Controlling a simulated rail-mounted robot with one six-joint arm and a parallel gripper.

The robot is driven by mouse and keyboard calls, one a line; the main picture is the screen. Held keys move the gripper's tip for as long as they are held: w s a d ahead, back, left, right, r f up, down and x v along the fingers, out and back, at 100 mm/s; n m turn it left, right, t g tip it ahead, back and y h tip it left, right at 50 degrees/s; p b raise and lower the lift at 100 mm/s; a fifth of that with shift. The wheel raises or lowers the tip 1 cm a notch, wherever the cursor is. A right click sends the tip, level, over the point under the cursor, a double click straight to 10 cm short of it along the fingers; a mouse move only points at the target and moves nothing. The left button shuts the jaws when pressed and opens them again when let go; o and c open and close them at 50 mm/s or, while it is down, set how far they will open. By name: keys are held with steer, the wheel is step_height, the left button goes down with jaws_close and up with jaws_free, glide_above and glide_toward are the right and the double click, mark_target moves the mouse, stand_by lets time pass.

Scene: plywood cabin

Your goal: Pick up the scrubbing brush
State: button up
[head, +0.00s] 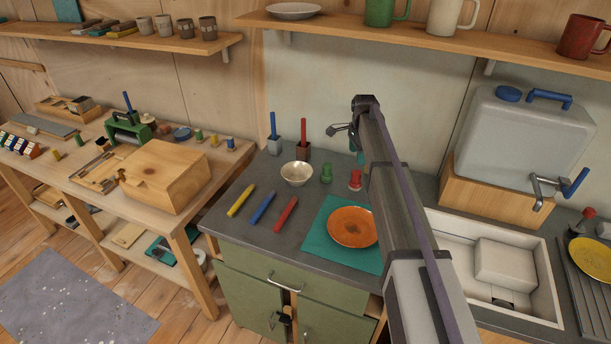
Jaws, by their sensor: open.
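I cannot pick out the scrubbing brush for certain. Several small flat blocks (104,27) lie in a row on the upper left shelf, too small to identify. My gripper (341,130) shows only in part at the far end of my arm, above the back of the grey counter. It is open, with nothing seen between its fingers. The arm hides part of the counter and wall behind it, and a small teal thing there is partly covered.
The counter holds a white bowl (297,174), an orange plate (352,227) on a teal mat (313,243), and several coloured sticks. A wooden box (165,177) stands on the left bench. A sink (537,291) and a water container (525,137) are at right.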

mark_target(357, 172)
steer(key=shift+s+d+r+m, duration=0.1)
steer(key=shift+d+m, duration=0.05)
steer(key=shift+m, duration=0.45)
steer(key=shift+s+d+r+m, duration=0.1)
steer(key=shift+d+m, duration=0.05)
steer(key=shift+m, duration=0.45)
step_height(357, 172, down, 6)
steer(key=b, duration=0.6)
steer(key=shift+w+a+f, duration=0.1)
steer(key=shift+f, duration=0.05)
steer(key=shift+a, duration=0.1)
step_height(357, 172, down, 5)
steer(key=b, duration=0.5)
steer(key=shift+f, duration=0.15)
steer(key=shift+r, duration=0.25)
steer(key=c, duration=0.9)
